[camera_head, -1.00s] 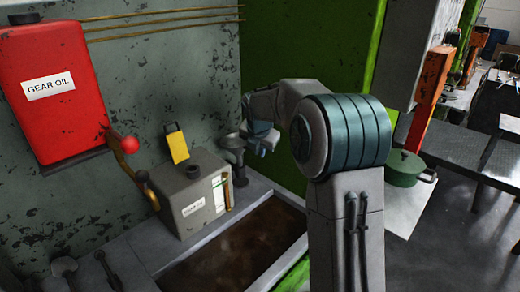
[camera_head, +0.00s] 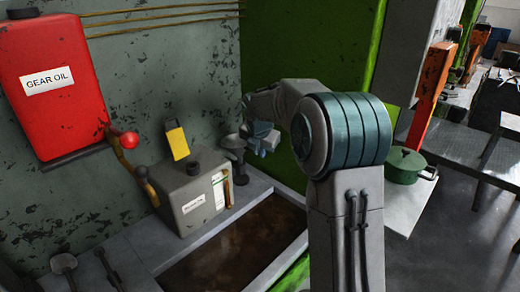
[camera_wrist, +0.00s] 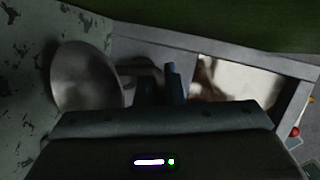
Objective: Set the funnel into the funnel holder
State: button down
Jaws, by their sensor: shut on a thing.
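A grey metal funnel (camera_head: 234,142) stands beside the back wall, wide mouth up, behind the oil box in the head view. Its bowl fills the left of the wrist view (camera_wrist: 84,78). My gripper (camera_head: 257,140) is at the funnel's right side; its dark fingertips show in the wrist view (camera_wrist: 160,82). It is shut on the funnel, though the exact contact is dark and partly hidden. I cannot make out the funnel holder for certain; the place under the funnel is small and partly hidden.
A grey oil box (camera_head: 188,195) with a dark neck and a raised yellow flap (camera_head: 177,141) stands left of the funnel. A brown-stained trough (camera_head: 235,250) lies in front. A red gear oil tank (camera_head: 50,90) hangs on the wall. A green pot (camera_head: 404,166) stands right.

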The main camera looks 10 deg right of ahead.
jog(key=shift+f+b, duration=0.4)
jog(key=shift+f, duration=0.6)
jog(key=c, duration=1.5)
grip_release()
jog(key=shift+o, duration=0.2)
jog(key=v, duration=1.3)
jog(key=shift+s+r, duration=0.15)
jog(key=shift+r, duration=0.2)
jog(key=s+f+m, duration=0.3)
jog(key=s+m, duration=0.6)
jog(key=s, duration=0.1)
jog(key=s+f+m+g+p, duration=0.1)
jog(key=s+f+m, duration=0.2)
jog(key=s+m, duration=0.6)
jog(key=s+f+m+g+y+p, duration=0.1)
jog(key=s+f+m, duration=0.2)
jog(key=s+m, duration=0.6)
jog(key=s, duration=0.3)
jog(key=shift+s+f+m, duration=0.15)
jog(key=shift+f+m, duration=0.15)
jog(key=shift+m, duration=0.1)
